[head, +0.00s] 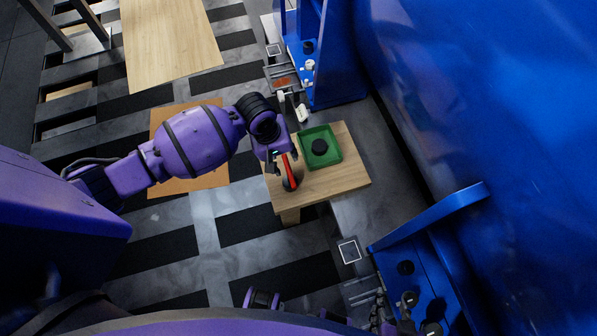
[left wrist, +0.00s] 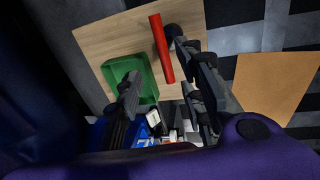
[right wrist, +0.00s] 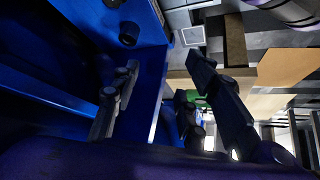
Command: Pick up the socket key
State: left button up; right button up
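The socket key, seen as a red bar with a dark round end, stands or lies at the edge of the small wooden table; its red part (head: 287,167) shows in the head view just below my left gripper (head: 283,152). In the left wrist view the red bar (left wrist: 161,48) lies between and beyond the spread fingers of my left gripper (left wrist: 166,80), which is open. I cannot tell whether a finger touches it. My right gripper (right wrist: 163,78) is open and empty beside blue machinery in the right wrist view.
Blue machine housings (head: 470,90) stand close on the right. A blue bracket (head: 425,262) is near my right arm.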

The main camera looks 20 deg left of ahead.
aim_at(288, 170)
pick_arm(q)
jog(key=f, duration=0.2)
jog(key=f+b, duration=0.1)
jog(key=f, duration=0.3)
jog(key=shift+d+f+b, duration=0.3)
jog(key=shift+d, duration=0.05)
jog(key=shift+w+f, duration=0.1)
jog(key=shift+f, duration=0.25)
jog(key=shift+d+f, duration=0.1)
jog(key=shift+f, duration=0.05)
pick_arm(e)
jog(key=shift+a+f, duration=0.4)
jog(key=shift+s+f, duration=0.1)
jog(key=shift+s, duration=0.1)
pick_arm(q)
jog(key=shift+f, duration=0.2)
pick_arm(e)
jog(key=shift+s+d, duration=0.1)
jog(key=shift+s, duration=0.05)
pick_arm(q)
grip_shut()
pick_arm(e)
jog(key=shift+r, duration=0.2)
